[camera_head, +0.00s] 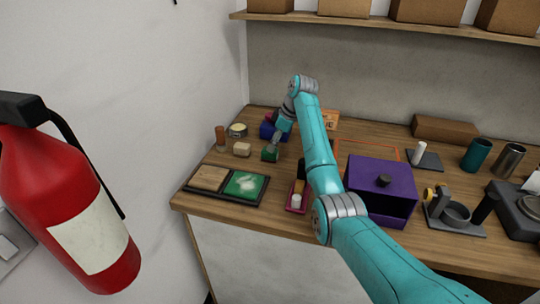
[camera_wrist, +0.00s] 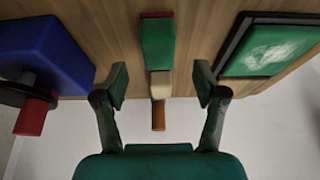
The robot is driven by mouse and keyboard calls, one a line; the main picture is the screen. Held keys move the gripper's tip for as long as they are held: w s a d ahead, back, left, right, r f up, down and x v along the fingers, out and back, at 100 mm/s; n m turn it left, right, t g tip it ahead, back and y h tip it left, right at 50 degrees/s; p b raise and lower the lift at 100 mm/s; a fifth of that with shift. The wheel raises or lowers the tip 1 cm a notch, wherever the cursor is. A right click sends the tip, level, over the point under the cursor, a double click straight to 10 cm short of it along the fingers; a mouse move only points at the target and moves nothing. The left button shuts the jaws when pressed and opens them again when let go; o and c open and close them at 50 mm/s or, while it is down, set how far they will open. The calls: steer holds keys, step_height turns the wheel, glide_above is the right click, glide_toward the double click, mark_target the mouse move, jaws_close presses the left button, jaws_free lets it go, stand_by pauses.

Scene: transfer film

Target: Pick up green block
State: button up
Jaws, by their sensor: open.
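The green block (camera_head: 269,154) stands on the wooden counter, at the lower end of my arm in the head view. In the wrist view the green block (camera_wrist: 157,45) shows at the upper middle, with a reddish edge along its top. My gripper (camera_head: 275,142) is open just above or at the block. In the wrist view the two fingers of my gripper (camera_wrist: 161,82) are spread wide, left and right of the block's line. No contact with the block shows. The exact height of the fingers over it cannot be told.
A beige block (camera_head: 242,149) and a brown cylinder (camera_head: 220,138) stand left of the green block. A tray (camera_head: 262,199) with a green pad lies in front. A blue box (camera_wrist: 45,55) is close on the other side. A purple box (camera_head: 380,185) stands to the right.

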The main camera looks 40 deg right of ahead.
mark_target(270, 154)
steer(key=shift+d+x, duration=0.2)
steer(key=shift+x, duration=2.4)
steer(key=shift+s+f, duration=0.1)
steer(key=c, duration=1.3)
